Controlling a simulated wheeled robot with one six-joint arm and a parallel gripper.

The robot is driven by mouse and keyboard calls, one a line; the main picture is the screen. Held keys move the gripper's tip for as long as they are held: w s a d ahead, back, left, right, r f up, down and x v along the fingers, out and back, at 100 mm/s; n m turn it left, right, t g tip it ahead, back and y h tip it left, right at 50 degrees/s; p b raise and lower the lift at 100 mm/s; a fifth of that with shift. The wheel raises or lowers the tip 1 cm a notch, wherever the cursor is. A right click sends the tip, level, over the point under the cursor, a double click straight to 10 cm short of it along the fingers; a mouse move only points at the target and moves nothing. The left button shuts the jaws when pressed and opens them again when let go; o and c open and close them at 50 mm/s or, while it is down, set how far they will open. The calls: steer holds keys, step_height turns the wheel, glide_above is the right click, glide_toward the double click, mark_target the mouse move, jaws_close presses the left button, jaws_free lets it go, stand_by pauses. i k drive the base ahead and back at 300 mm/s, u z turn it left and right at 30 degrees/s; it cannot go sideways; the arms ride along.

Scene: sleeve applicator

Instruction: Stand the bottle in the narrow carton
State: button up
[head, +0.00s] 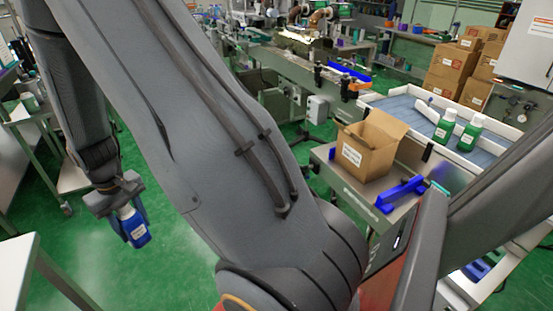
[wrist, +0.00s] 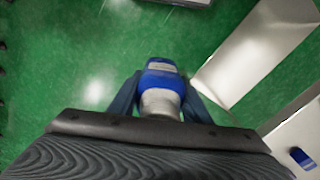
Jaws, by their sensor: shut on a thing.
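My gripper (head: 127,222) is at the left of the head view, shut on a blue bottle (head: 136,229) with a white label. The bottle hangs slightly tilted above the green floor. In the wrist view the bottle (wrist: 160,95) shows between the two fingers, blue with a pale band. An open brown carton (head: 378,162) with a white label and raised flaps stands on a small grey table at the right, far from my gripper. It is the only open carton I see; its inside bottom is hidden.
Two green bottles (head: 445,126) with white caps stand on a blue conveyor (head: 415,110) behind the carton. A blue clamp-like fixture (head: 400,193) sits beside the carton. Closed boxes (head: 447,70) are stacked at the back. A white table (head: 22,262) edge lies at the lower left.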

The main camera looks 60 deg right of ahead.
mark_target(347, 162)
steer(key=z, duration=1.6)
